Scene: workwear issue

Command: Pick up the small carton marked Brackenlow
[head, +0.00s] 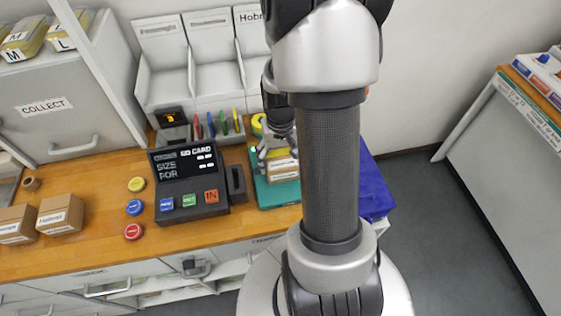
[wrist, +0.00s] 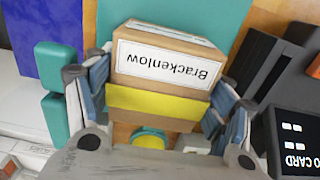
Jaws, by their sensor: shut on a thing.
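The small brown carton marked Brackenlow (wrist: 168,62) is between the fingers of my gripper (wrist: 158,98), its white label upside down in the wrist view. The fingers are shut on its sides. A yellow band (wrist: 158,103) crosses the brown face on the near side of the label. In the head view the carton (head: 283,170) is at or just above a teal mat (head: 285,194), and my gripper (head: 276,150) is at it. I cannot tell whether the carton touches the mat. My arm hides part of this area.
A dark terminal (head: 187,177) with coloured keys stands left of the mat. Yellow, blue and red discs (head: 133,231) lie beyond it. Two labelled cartons (head: 60,214) stand at the far left. White labelled bins (head: 165,75) are behind. A blue item (head: 375,190) lies at the right end.

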